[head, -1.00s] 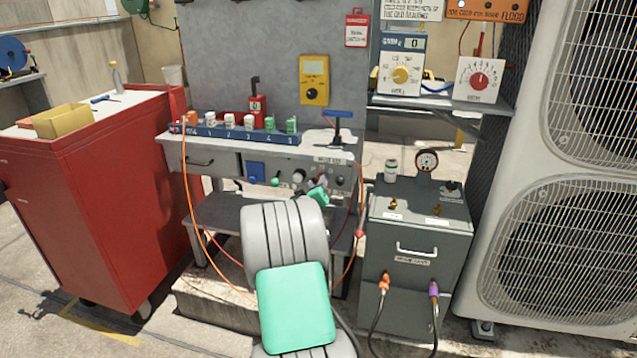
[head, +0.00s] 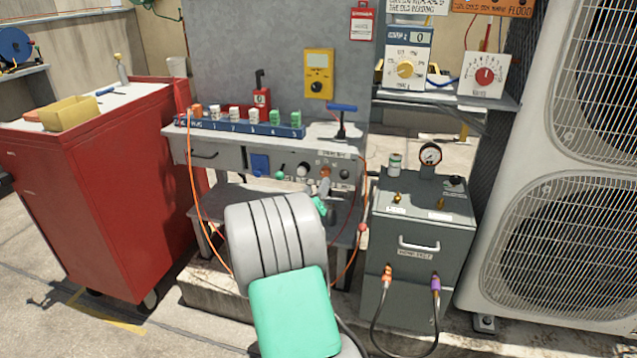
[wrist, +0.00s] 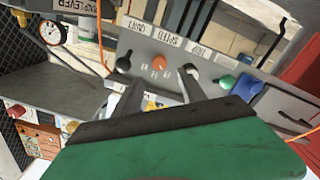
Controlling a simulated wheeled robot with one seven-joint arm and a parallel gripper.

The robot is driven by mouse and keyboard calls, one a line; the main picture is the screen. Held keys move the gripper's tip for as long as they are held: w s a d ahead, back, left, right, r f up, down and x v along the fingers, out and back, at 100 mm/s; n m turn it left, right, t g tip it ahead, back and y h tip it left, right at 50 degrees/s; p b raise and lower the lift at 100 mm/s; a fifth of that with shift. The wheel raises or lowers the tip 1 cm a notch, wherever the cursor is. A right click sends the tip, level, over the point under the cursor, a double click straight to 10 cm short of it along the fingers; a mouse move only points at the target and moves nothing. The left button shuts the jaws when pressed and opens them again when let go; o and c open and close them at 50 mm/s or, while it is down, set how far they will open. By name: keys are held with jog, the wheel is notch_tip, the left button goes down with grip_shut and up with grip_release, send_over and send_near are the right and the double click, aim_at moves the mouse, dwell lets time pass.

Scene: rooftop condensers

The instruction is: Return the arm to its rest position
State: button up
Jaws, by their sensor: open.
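My arm, with grey links and a green cover, reaches from the bottom of the head view towards the workbench (head: 215,158). My gripper (head: 322,186) is partly hidden there, in front of the bench's knob panel (head: 345,174). In the wrist view my gripper (wrist: 160,82) shows two grey fingers standing apart, with nothing held between them. An orange knob (wrist: 155,76) on the panel appears between the fingers, beyond the tips. I cannot tell the exact gap to the panel.
A red cart (head: 100,190) stands left, a grey cabinet (head: 415,255) with gauge and hoses right, and a large condenser (head: 535,170) far right. Orange hoses (head: 193,200) hang beside the bench. A rack of coloured blocks (head: 240,126) and a yellow meter (head: 319,73) are behind.

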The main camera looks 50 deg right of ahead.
jog(key=w+a+r+y+p, duration=0.2)
jog(key=a+r+y+p, duration=0.3)
jog(key=a+r+p, duration=0.55)
jog(key=w+a+r+y+p, duration=0.2)
jog(key=a+r+y+p, duration=0.25)
jog(key=a+p, duration=0.6)
jog(key=s+a+r+n+g+y+p, duration=0.1)
jog(key=s+a+r+n+y+p, duration=0.1)
jog(key=s+a, duration=0.3)
jog(key=s+a+r+n+g+y+p, duration=0.1)
jog(key=s+a+r+p, duration=0.3)
jog(key=a, duration=0.9)
jog(key=s+a+r+n+g+y+p, duration=0.1)
jog(key=s+a+r+n+y+p, duration=0.2)
jog(key=s+a, duration=0.3)
jog(key=a+n+y, duration=0.1)
jog(key=a, duration=0.2)
jog(key=shift+s+a+r+g, duration=0.25)
jog(key=shift+a+r+g, duration=0.05)
jog(key=shift+g, duration=0.1)
jog(key=shift+c, duration=0.6)
